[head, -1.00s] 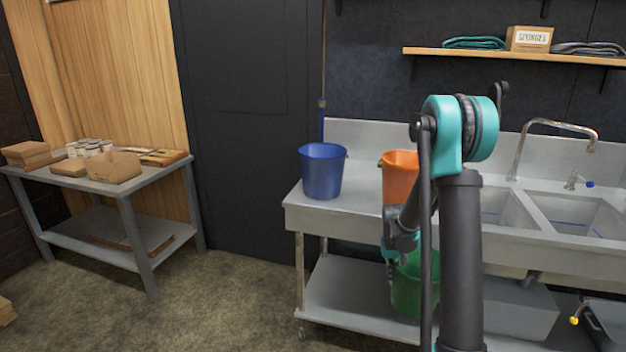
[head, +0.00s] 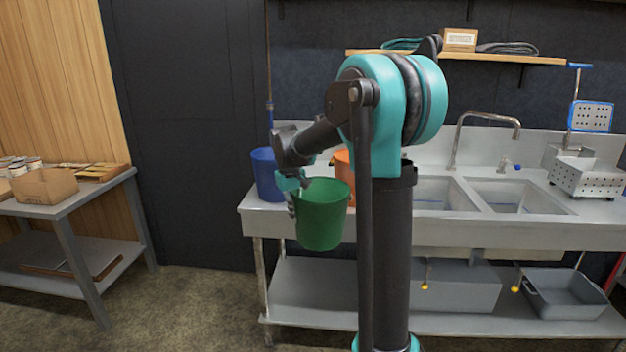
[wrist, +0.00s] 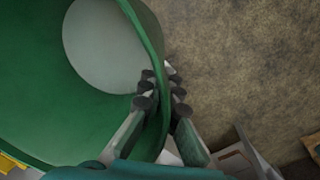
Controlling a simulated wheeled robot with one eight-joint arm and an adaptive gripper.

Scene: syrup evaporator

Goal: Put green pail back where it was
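The green pail (head: 322,222) hangs upright in the air in front of the sink counter's front edge, in the head view. My gripper (head: 297,190) is at the pail's upper left rim. In the wrist view the fingers of my gripper (wrist: 160,92) straddle the wall of the green pail (wrist: 110,110), one inside and one outside, closed on the rim. The inside of the pail looks empty, with a pale round patch (wrist: 103,45) at its bottom. The blue pail (head: 265,174) and the orange pail (head: 343,163) stand on the counter behind, partly hidden.
The steel sink counter (head: 470,232) has two basins on the right and a lower shelf (head: 310,290) with clear room at its left. Grey tubs (head: 565,295) stand on that shelf. A grey table (head: 75,207) with boxes stands at the left.

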